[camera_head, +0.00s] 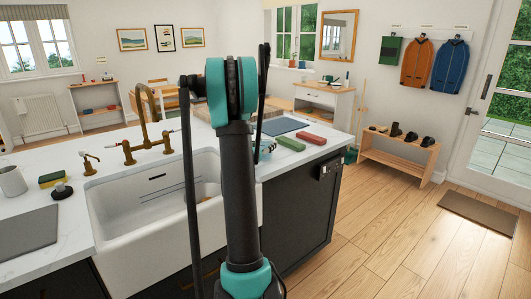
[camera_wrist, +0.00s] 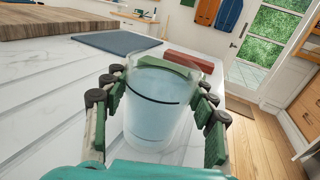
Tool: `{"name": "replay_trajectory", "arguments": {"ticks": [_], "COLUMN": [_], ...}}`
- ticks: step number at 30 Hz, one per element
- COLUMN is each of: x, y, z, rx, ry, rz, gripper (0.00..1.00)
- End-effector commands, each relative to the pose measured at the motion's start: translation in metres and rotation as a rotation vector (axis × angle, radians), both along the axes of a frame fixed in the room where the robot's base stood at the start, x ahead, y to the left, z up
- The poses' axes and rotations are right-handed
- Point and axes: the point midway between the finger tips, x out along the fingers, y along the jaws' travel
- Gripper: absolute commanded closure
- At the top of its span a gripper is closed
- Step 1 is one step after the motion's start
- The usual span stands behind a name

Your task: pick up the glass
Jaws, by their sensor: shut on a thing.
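The glass (camera_wrist: 160,105) is a clear, bluish tumbler with a dark line around it, upright in the middle of the wrist view. My gripper (camera_wrist: 162,110) has its dark, green-padded fingers on both sides of the glass and is shut on it. The glass is close to the white marble counter (camera_wrist: 60,100); I cannot tell whether its base touches it. In the head view my own arm stands in front and hides most of the gripper and glass; only a bit of the glass (camera_head: 266,147) shows right of the arm.
A green block (camera_head: 290,144) and a red block (camera_head: 312,138) lie on the counter beyond the glass, near a dark blue-grey mat (camera_head: 281,126). A wooden board (camera_wrist: 50,22) lies at the back left. The white sink (camera_head: 130,205) with a brass tap (camera_head: 148,125) is left of my arm.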

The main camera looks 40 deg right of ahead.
Motion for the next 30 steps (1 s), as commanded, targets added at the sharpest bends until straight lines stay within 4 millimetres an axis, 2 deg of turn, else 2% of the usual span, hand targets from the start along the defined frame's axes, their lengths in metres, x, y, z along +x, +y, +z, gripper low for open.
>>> {"name": "replay_trajectory", "arguments": {"ticks": [1, 3, 17, 23, 30], "x": [0.000, 0.000, 0.000, 0.000, 0.000], "y": [0.000, 0.000, 0.000, 0.000, 0.000], "z": [0.000, 0.000, 0.006, 0.017, 0.038], "rx": [0.000, 0.000, 0.000, 0.000, 0.000], "ry": [0.000, 0.000, 0.000, 0.000, 0.000], "rz": [0.000, 0.000, 0.000, 0.000, 0.000], "gripper": [0.87, 0.95, 0.95, 0.95, 0.95]}}
